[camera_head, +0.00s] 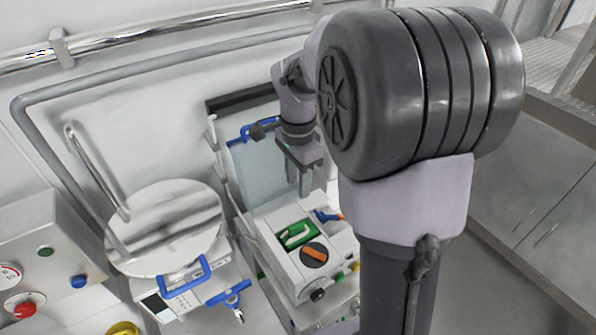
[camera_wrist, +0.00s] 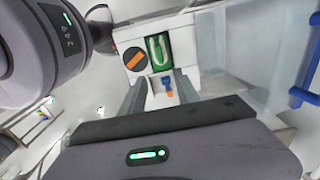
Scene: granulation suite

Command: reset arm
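My gripper (camera_head: 299,186) hangs pointing down above a white machine with an open lid, in the middle of the head view. Its two fingers are apart with nothing between them. In the wrist view the gripper (camera_wrist: 161,88) also shows spread fingers, with the machine top beyond them. My large grey arm joint covers much of the right half of the head view and hides what lies behind it.
The white machine (camera_head: 283,262) has a green recess (camera_head: 297,234), an orange-marked black knob (camera_head: 314,254) and a small blue-and-orange part (camera_head: 327,216). Left stand a round metal lid (camera_head: 165,228) and a panel with a red button (camera_head: 24,309). Cabinets (camera_head: 535,190) stand right.

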